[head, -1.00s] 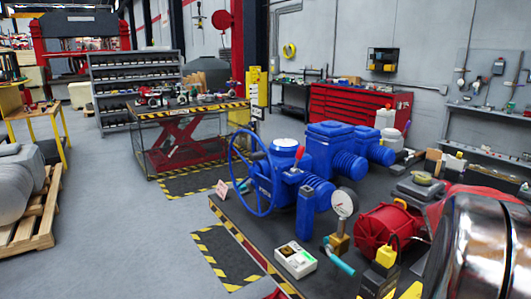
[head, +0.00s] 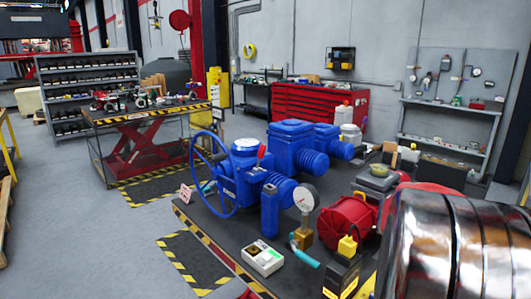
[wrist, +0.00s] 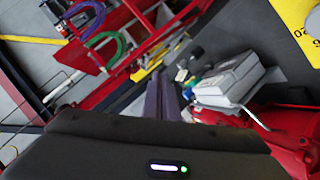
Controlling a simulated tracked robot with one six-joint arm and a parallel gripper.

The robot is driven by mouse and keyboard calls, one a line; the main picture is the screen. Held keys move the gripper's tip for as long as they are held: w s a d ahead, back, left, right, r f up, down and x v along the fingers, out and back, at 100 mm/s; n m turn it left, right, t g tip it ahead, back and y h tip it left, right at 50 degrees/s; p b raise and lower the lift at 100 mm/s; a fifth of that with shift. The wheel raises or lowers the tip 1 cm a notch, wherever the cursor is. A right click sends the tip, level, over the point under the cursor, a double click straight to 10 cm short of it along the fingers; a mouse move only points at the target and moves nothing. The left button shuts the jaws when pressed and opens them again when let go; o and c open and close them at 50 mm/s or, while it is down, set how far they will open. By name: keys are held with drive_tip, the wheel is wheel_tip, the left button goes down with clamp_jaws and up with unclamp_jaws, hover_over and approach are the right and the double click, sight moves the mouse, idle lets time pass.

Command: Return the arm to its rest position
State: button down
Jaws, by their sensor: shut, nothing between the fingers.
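My gripper (wrist: 163,92) shows in the wrist view as two dark purple-grey fingers side by side beyond the black housing; they are shut with nothing between them. The gripper does not show in the head view. The blue valve actuator (head: 240,172) stands on the dark bench in the head view, with its blue handwheel (head: 226,195) on the left and a small red-tipped lever on top. In the wrist view the fingers point toward a grey box (wrist: 230,78) and small items; I cannot tell whether they touch anything.
A pressure gauge (head: 305,198), a red round housing (head: 347,222) and a white control box (head: 262,258) stand on the bench. A shiny banded metal cylinder (head: 450,245) fills the lower right. In the wrist view a red frame (wrist: 120,50) holds coiled cables. Open floor lies left.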

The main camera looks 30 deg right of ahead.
drive_tip(key=w+a+f+n+t+y, duration=0.15)
drive_tip(key=a+f+y, duration=0.25)
drive_tip(key=a, duration=1.3)
drive_tip(key=w+a+f+n+t+y, duration=0.1)
drive_tip(key=w+a+f+n+y, duration=0.2)
drive_tip(key=a, duration=1.3)
drive_tip(key=a+r+n+t+y, duration=0.1)
drive_tip(key=a+n+t+y, duration=0.1)
drive_tip(key=a, duration=1)
drive_tip(key=s+a+r+n+t+y, duration=0.1)
drive_tip(key=a+r+n+t+y, duration=0.1)
drive_tip(key=a, duration=1)
drive_tip(key=shift+s+n+y, duration=0.3)
drive_tip(key=shift+n+y, duration=0.15)
drive_tip(key=shift+y, duration=0.55)
drive_tip(key=shift+d, duration=0.1)
